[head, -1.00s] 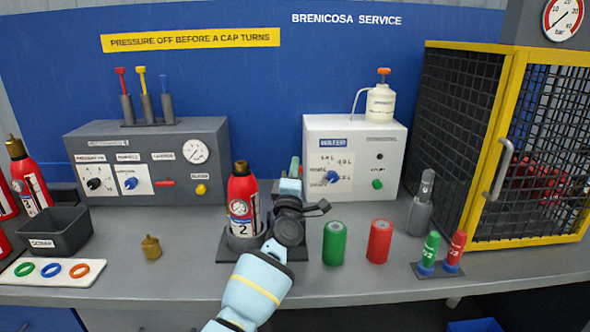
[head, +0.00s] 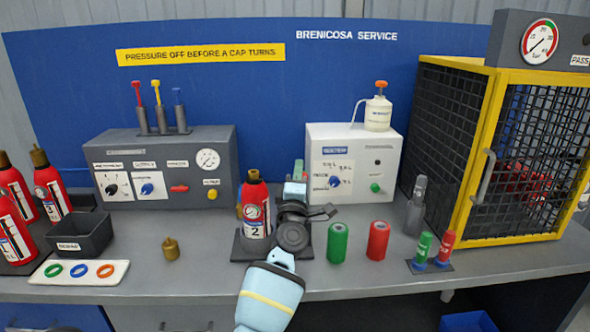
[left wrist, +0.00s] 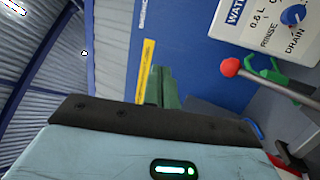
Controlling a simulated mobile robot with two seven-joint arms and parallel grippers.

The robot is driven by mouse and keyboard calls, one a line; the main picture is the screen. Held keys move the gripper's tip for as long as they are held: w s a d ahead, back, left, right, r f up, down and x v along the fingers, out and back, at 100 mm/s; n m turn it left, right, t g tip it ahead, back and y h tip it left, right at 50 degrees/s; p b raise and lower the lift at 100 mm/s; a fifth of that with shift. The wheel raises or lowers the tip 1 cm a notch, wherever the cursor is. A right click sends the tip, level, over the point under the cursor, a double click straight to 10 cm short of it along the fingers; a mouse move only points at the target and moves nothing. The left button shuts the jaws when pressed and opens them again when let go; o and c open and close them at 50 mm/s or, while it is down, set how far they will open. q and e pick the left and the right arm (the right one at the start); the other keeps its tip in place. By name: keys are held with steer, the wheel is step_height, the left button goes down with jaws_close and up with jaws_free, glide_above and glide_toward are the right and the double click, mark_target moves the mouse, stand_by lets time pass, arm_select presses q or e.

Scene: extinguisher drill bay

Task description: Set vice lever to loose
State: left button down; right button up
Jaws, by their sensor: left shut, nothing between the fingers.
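The vice (head: 246,244) is a dark block on the bench, holding red extinguisher 2 (head: 255,212) upright. My left gripper (head: 298,170) is shut and empty, just right of the extinguisher and pointing toward the back panel. Its shut fingers (left wrist: 160,85) show dark green in the left wrist view. A lever with a red ball knob (left wrist: 229,67) and grey rod, likely the vice lever, shows right of the fingers there, apart from them. In the head view my left arm hides that knob, so I cannot tell the lever's setting. My right gripper is out of view.
A green can (head: 338,243) and a red can (head: 378,240) stand close right of my left arm. The white water box (head: 390,160) is behind. A brass cap (head: 171,249) and scrap bin (head: 83,232) sit left. A yellow-framed cage (head: 480,160) bounds the right.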

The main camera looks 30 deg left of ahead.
arm_select(q)
steer(key=s+r, duration=0.1)
steer(key=s+d+r+p, duration=0.1)
steer(key=s, duration=0.1)
steer(key=shift+s+d+r, duration=0.1)
steer(key=shift+s+r, duration=0.05)
steer(key=shift+r, duration=0.05)
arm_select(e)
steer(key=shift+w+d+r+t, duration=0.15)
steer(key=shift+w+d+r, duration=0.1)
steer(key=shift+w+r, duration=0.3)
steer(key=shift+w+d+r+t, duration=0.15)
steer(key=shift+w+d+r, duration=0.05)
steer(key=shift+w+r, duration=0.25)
arm_select(q)
steer(key=shift+f, duration=0.1)
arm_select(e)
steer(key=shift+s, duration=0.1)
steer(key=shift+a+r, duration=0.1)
